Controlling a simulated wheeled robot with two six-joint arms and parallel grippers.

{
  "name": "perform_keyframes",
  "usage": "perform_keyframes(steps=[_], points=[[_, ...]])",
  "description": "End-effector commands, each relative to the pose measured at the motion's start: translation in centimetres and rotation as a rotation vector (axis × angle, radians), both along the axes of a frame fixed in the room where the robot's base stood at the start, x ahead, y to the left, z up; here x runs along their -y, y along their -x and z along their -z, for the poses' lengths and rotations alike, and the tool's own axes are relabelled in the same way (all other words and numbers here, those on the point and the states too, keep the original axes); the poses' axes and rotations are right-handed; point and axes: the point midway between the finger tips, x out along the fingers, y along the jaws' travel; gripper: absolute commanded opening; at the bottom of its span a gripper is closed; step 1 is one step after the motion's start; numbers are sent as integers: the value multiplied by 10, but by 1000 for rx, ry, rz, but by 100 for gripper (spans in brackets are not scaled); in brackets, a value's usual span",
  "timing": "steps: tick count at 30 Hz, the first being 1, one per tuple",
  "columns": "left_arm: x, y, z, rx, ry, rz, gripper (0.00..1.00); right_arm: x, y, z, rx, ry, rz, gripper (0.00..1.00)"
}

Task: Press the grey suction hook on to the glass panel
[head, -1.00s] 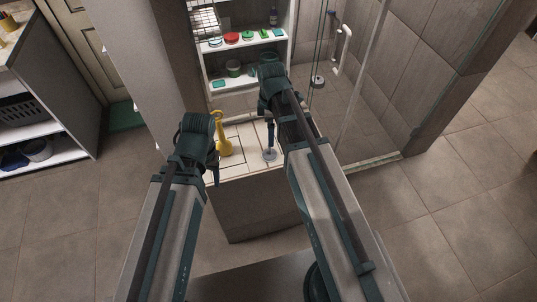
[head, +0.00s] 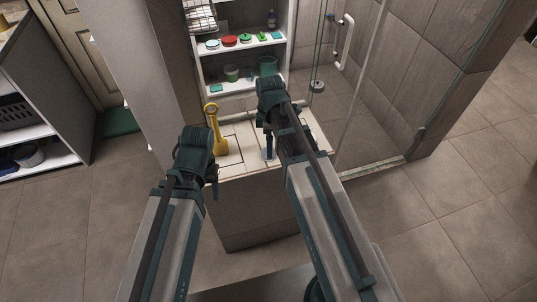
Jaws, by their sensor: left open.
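The glass panel (head: 350,95) of the shower stands behind the ledge, to the right of the shelves. A small round grey piece (head: 268,154) shows on the tiled ledge, just below my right gripper (head: 268,140); it may be the suction hook, but it is too small to be sure. My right gripper points down over it, and its jaws are mostly hidden by my arm. I cannot tell whether it touches the piece. My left gripper (head: 215,183) is open at the ledge's front left edge, apart from the glass.
A yellow long-necked object (head: 217,136) stands on the ledge between my grippers. A white shelf unit (head: 241,53) holds several small coloured items behind. A grey round fitting (head: 317,87) and white handle (head: 344,42) are by the glass. Floor at the right is clear.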

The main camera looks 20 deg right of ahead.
Motion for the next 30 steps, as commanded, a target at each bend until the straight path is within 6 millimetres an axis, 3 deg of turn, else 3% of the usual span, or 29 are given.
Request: perform_keyframes(steps=[1, 8, 17, 20, 30], points=[[0, 0, 12, 0, 0, 0, 56, 0, -2, 12, 0, 0, 0, 100], [0, 0, 39, 0, 0, 1, 56, 0, -5, 39, 0, 0, 0, 100], [0, 0, 40, 0, 0, 1, 56, 0, -5, 40, 0, 0, 0, 100], [0, 0, 40, 0, 0, 1, 56, 0, -5, 40, 0, 0, 0, 86], [0, 0, 40, 0, 0, 1, 56, 0, -5, 40, 0, 0, 0, 24]])
